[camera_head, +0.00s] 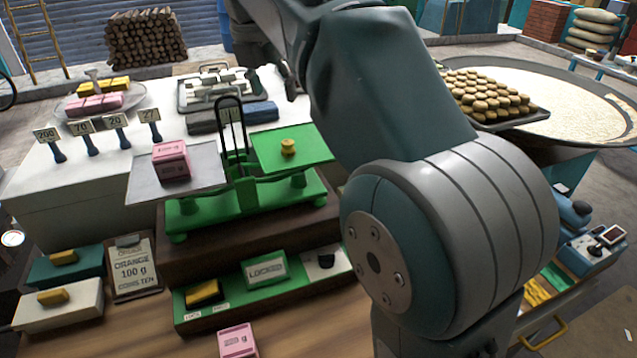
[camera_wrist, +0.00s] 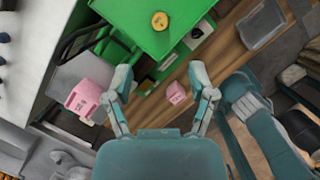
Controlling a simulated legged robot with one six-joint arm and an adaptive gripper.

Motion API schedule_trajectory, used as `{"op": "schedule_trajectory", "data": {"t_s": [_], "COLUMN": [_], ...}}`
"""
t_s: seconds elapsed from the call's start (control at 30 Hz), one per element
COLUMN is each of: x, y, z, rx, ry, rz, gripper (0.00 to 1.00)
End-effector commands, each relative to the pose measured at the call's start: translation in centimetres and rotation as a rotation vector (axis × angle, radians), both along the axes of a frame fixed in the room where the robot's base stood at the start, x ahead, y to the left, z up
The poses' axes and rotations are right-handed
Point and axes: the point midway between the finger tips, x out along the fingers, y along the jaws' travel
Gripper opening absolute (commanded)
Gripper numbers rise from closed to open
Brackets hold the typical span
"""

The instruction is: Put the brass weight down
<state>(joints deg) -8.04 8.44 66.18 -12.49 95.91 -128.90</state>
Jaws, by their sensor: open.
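The brass weight (camera_head: 288,147) stands upright on the green right pan (camera_head: 318,150) of the green balance scale (camera_head: 245,206). It also shows in the wrist view (camera_wrist: 160,20), on the green pan (camera_wrist: 140,38) near the top. A pink box (camera_head: 171,162) sits on the grey left pan (camera_head: 207,170). My gripper (camera_wrist: 162,92) is open and empty in the wrist view, with the weight beyond its fingertips and apart from them. In the head view my arm hides the area right of the scale, and the fingertips do not show clearly.
Another pink box (camera_head: 237,341) lies on the wooden counter in front of the scale. A green tray with a "LOCKED" sign (camera_head: 264,269) stands before the scale. Number signs (camera_head: 84,127) stand at the left. A tray of round buns (camera_head: 486,98) is behind my arm at right.

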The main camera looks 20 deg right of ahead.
Motion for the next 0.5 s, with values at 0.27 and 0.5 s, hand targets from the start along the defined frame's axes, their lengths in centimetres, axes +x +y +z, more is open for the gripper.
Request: {"op": "schedule_trajectory", "data": {"t_s": [0.27,0.5], "x": [-2.9,-7.2], "y": [-0.8,-1.5], "z": [-1.0,-3.7], "rx": [0.083,0.236], "ry": [-0.087,-0.203], "rz": [-0.262,-0.683], "gripper": [0.71,0.71]}}
